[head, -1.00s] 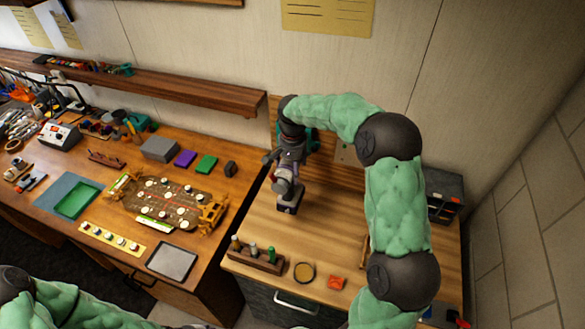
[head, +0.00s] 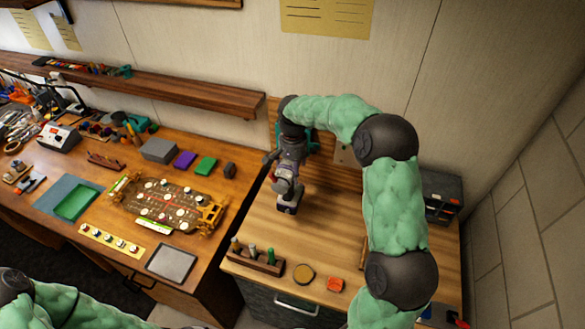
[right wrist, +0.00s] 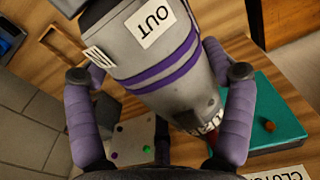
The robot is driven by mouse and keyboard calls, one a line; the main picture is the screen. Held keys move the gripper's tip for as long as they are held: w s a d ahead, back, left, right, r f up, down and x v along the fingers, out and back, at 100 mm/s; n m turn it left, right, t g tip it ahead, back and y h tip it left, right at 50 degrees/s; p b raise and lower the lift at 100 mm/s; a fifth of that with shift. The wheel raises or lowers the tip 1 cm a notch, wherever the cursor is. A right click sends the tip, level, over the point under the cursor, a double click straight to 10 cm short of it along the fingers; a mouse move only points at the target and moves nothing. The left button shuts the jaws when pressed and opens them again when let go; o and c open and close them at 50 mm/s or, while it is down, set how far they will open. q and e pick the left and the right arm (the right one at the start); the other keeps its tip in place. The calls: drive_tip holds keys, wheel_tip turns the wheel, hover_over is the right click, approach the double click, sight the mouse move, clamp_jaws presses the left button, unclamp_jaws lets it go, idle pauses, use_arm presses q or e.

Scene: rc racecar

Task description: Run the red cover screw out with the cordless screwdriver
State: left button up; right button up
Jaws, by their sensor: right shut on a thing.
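The cordless screwdriver (right wrist: 165,65) is grey with purple bands and carries an OUT label in the right wrist view. My right gripper (head: 287,168) is shut around its body, with a purple finger on each side. In the head view the tool's lower end (head: 288,205) shows below the gripper, over the right wooden bench; I cannot tell whether it touches the bench. The car chassis (head: 145,210) lies on the left bench with several white and red spots on it. Which one is the red cover screw is too small to tell. My left gripper is out of view.
A teal block (right wrist: 275,115) is beside the tool. A grey tray (head: 171,263) and a green tray (head: 76,203) flank the chassis.

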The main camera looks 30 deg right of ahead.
sight(288, 172)
drive_tip(key=shift+w+d+r, duration=0.15)
drive_tip(key=shift+d+r, duration=0.05)
drive_tip(key=shift+r, duration=0.15)
idle(0.8)
drive_tip(key=shift+a, duration=0.25)
drive_tip(key=shift+s+a+f+b, duration=0.15)
drive_tip(key=shift+s+a+b, duration=0.25)
drive_tip(key=shift+s+a, duration=0.2)
drive_tip(key=shift+s+a+b, duration=0.35)
drive_tip(key=shift+s+a, duration=0.7)
drive_tip(key=shift+a, duration=0.1)
drive_tip(key=shift+f, duration=0.1)
